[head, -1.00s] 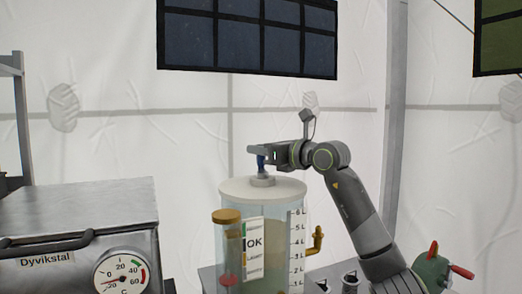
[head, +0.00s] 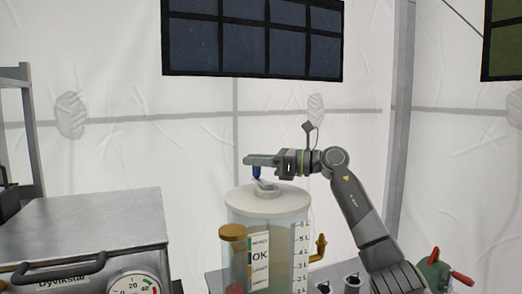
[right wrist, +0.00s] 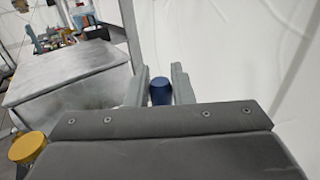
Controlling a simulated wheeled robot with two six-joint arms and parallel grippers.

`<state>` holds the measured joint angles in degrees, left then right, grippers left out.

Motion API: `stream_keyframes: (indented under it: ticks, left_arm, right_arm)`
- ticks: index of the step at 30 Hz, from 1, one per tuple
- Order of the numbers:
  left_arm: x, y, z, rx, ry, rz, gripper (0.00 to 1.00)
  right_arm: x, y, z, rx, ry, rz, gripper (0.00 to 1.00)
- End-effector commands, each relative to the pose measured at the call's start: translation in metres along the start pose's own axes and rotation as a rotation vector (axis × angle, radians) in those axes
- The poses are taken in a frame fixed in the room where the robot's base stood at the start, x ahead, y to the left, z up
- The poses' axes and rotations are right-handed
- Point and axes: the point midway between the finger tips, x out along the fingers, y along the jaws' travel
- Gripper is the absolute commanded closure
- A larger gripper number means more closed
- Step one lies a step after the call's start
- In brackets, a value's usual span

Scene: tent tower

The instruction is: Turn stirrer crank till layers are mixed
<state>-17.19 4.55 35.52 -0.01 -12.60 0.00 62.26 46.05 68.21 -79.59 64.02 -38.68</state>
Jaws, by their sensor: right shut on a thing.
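A clear tank (head: 303,232) with a pale lid (head: 262,203) stands in the middle of the head view. The stirrer crank (head: 265,186) sits on the lid, with its upright blue handle (head: 257,171) left of the hub. My right gripper (head: 251,160) is shut on the blue handle from above the lid. In the right wrist view the blue handle (right wrist: 161,92) stands between the two fingers. Beige-green liquid (head: 283,268) shows low in the tank, partly behind a label; I cannot make out separate layers. My left gripper is not in view.
A capped side tube (head: 232,258) and an "OK" label (head: 259,258) are at the tank's front. A brass tap (head: 319,247) sticks out on its right. A metal box with a dial (head: 90,225) stands left. A green-and-red item (head: 436,272) is at lower right.

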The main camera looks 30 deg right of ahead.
Motion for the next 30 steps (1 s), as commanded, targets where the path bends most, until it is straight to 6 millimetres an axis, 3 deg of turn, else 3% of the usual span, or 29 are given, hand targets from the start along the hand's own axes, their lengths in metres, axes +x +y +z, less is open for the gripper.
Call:
stream_keyframes:
  ticks: [1,12,30]
  left_arm:
    - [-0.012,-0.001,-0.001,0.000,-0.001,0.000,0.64]
    - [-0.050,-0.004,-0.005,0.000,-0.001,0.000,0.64]
    - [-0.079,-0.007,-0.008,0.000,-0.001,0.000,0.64]
  right_arm:
    - [0.003,0.001,0.005,0.008,0.000,0.048,1.00]
    - [0.012,0.015,0.005,0.004,-0.001,0.359,1.00]
    - [0.015,0.027,0.001,0.003,0.003,0.587,1.00]
